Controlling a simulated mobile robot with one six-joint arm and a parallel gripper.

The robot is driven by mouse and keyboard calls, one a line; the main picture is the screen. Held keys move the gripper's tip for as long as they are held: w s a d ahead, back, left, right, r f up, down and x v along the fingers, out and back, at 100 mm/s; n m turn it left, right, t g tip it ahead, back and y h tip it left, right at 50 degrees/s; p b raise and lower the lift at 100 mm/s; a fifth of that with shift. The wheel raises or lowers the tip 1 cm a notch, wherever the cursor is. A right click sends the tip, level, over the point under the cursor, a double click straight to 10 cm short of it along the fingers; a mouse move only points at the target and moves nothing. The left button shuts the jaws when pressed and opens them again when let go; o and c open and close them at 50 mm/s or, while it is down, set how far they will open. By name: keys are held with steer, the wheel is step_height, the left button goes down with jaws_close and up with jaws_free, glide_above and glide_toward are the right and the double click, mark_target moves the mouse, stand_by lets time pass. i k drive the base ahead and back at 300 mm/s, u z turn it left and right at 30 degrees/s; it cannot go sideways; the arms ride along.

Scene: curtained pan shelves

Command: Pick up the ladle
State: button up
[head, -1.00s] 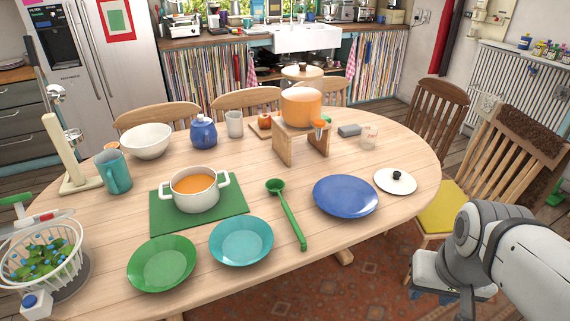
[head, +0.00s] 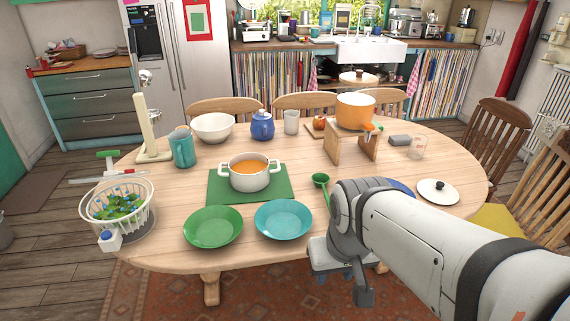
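The green ladle (head: 321,181) lies on the wooden table, to the right of the white soup pot (head: 250,173). Its bowl and upper handle show; the lower handle is hidden behind my arm. My arm reaches in from the lower right, with its wrist over the table's front edge. My gripper (head: 335,277) is at the lower end of the wrist, in front of the ladle and nearer the camera. Only small blue parts of it show, so I cannot tell its opening.
A green plate (head: 213,227) and a teal plate (head: 283,219) lie near the front edge. A blue plate (head: 399,186) is mostly hidden behind my arm. An orange pot (head: 356,110) stands on a wooden stand (head: 333,147). A white lid (head: 438,192) lies at right.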

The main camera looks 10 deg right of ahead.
mark_target(319, 179)
steer(key=z, duration=0.05)
steer(key=i, duration=1)
steer(key=u, duration=0.05)
